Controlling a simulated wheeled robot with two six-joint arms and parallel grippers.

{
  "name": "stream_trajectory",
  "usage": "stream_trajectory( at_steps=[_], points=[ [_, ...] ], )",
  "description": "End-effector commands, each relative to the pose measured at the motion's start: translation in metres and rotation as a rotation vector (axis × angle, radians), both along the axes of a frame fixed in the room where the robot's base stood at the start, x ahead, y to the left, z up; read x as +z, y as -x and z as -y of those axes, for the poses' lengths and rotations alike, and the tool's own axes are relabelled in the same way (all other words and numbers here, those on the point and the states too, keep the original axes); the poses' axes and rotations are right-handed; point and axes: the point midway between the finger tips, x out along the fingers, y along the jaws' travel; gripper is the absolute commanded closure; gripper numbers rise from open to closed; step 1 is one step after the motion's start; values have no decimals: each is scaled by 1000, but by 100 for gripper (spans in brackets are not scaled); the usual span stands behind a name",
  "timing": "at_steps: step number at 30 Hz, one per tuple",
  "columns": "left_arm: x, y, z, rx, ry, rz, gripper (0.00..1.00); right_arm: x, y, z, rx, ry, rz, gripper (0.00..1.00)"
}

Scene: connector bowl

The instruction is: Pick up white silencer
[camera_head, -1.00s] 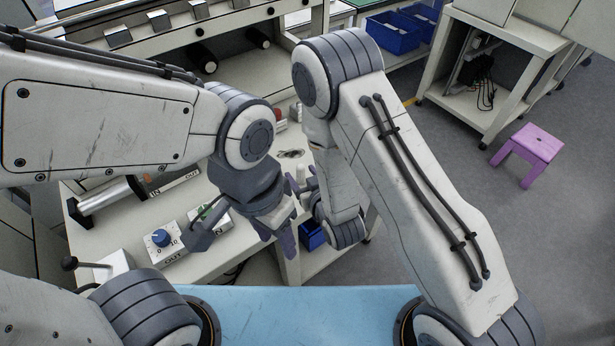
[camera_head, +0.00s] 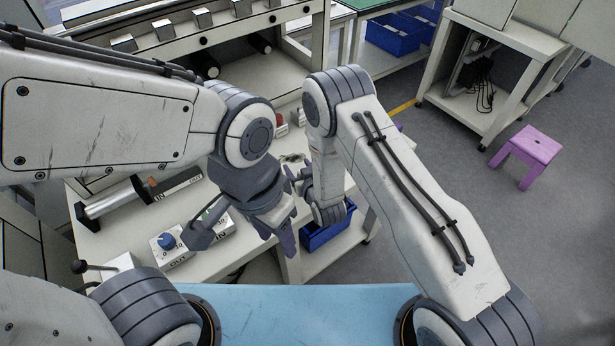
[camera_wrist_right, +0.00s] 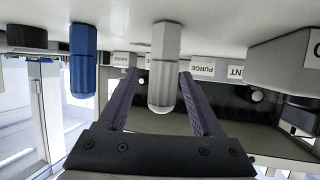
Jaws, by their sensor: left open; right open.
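The white silencer (camera_wrist_right: 164,68) is a pale hexagonal piece with a rounded end. In the right wrist view, which appears upside down, it stands from the pale work surface. My right gripper (camera_wrist_right: 159,84) is open, with one finger on each side of the silencer; whether either touches it I cannot tell. In the head view my right gripper (camera_head: 298,178) is at the bench's right end, partly hidden by my arms. I cannot make out the silencer there. My left gripper (camera_head: 277,232) is open and empty over the bench's front edge.
A blue silencer (camera_wrist_right: 83,62) stands beside the white one. A labelled block (camera_wrist_right: 283,62) stands on the other side. The bench (camera_head: 215,260) carries a blue-knob box (camera_head: 165,241) and a metal cylinder (camera_head: 108,203). A blue bin (camera_head: 325,233) sits below its right end.

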Motion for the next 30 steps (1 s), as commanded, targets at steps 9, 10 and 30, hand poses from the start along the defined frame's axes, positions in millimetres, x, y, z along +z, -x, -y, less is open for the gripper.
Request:
stream_trajectory(
  at_steps=[9,10,30],
  points=[
    [0,0,0,0,0,0,50,0,0,0,1,0,0,100],
    [0,0,0,0,0,0,50,0,0,0,1,0,0,100],
    [-9,0,0,0,0,0,50,34,0,-1,1,-2,5,100]
  ],
)
